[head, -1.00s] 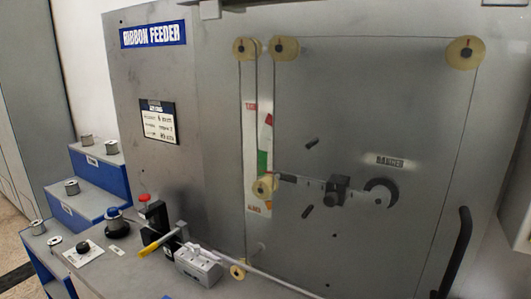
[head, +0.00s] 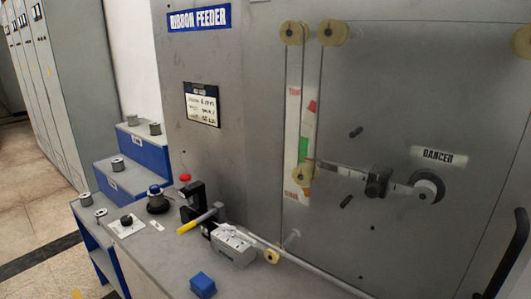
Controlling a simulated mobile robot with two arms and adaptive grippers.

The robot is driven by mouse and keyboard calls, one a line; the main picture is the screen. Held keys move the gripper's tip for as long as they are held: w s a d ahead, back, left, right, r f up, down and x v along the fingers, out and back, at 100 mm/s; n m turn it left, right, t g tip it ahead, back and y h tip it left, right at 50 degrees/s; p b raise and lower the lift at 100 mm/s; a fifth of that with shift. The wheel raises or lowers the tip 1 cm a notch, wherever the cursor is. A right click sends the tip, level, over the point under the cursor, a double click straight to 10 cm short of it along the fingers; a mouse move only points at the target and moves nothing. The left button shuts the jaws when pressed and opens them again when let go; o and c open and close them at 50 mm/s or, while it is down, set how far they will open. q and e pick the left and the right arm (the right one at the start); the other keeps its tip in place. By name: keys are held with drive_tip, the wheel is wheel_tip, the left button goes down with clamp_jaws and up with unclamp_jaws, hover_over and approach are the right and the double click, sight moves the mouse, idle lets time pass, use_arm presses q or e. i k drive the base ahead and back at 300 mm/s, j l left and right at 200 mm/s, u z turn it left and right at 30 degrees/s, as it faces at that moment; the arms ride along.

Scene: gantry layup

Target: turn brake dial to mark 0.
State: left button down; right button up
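A black knob (head: 127,220) sits on a small white plate (head: 122,232) at the left front of the grey bench. It looks like the brake dial, but its marks and pointer are too small to read. A small white label (head: 157,226) lies just right of the plate. Neither of my grippers shows in the head view.
A blue-topped black round device (head: 157,200), a black stand with a red button (head: 185,178), a yellow-handled tool (head: 197,221) and a grey block (head: 234,247) stand right of the knob. A blue block (head: 203,285) lies in front. Spools stand on blue steps (head: 120,180) behind.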

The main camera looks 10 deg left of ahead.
sight(126, 220)
drive_tip(key=u, duration=1.25)
drive_tip(key=i+j+u, duration=0.1)
drive_tip(key=i+j, duration=0.05)
drive_tip(key=i, duration=0.05)
